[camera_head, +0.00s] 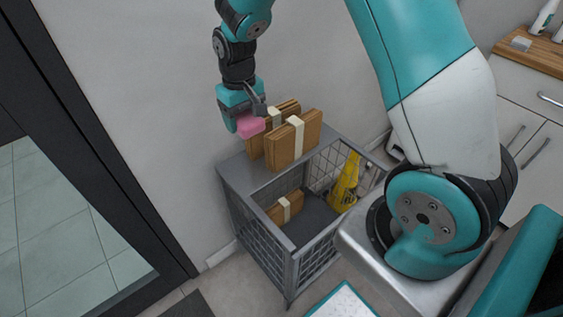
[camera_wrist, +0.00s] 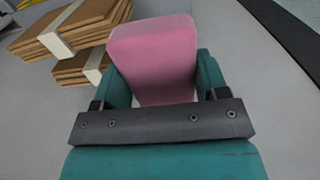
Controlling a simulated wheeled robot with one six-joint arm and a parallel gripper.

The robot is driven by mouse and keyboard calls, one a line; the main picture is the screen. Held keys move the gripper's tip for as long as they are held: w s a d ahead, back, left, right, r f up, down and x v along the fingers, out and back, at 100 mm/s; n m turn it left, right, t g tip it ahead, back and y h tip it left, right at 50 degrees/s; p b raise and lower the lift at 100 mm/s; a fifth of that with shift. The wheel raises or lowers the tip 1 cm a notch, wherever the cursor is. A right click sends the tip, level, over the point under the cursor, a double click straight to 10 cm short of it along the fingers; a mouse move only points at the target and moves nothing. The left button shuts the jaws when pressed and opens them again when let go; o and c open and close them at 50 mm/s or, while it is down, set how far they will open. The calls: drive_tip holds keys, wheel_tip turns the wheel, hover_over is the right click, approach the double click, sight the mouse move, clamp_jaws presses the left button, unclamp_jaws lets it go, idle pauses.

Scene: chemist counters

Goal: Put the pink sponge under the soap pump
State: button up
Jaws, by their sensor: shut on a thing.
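The pink sponge (camera_head: 251,126) is in my gripper (camera_head: 243,119), at the left end of the small grey stand in the head view. In the wrist view the pink sponge (camera_wrist: 153,52) stands between the two teal fingers of my gripper (camera_wrist: 153,84), which are shut on it. The sponge's far end sticks out past the fingertips. From these views I cannot tell if the sponge touches the stand's top. No soap pump can be made out for sure; a white bottle (camera_head: 545,18) is cut off at the top right on a wooden board.
Brown bundles with pale bands (camera_head: 294,140) stand on the grey stand (camera_head: 236,172), close to the right of my gripper. Its mesh basket holds another bundle (camera_head: 286,207) and a yellow item (camera_head: 346,183). A wooden board (camera_head: 535,48) lies on the white counter at right. A dark-framed door is left.

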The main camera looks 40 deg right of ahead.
sight(250, 178)
drive_tip(key=shift+w+a+f, duration=0.1)
drive_tip(key=shift+w+f, duration=0.05)
drive_tip(key=shift+f, duration=0.05)
wheel_tip(250, 178, down, 19)
drive_tip(key=shift+f+b, duration=0.1)
drive_tip(key=shift+b, duration=0.4)
drive_tip(key=shift+f, duration=0.2)
drive_tip(key=o, duration=0.9)
drive_tip(key=shift+r, duration=0.1)
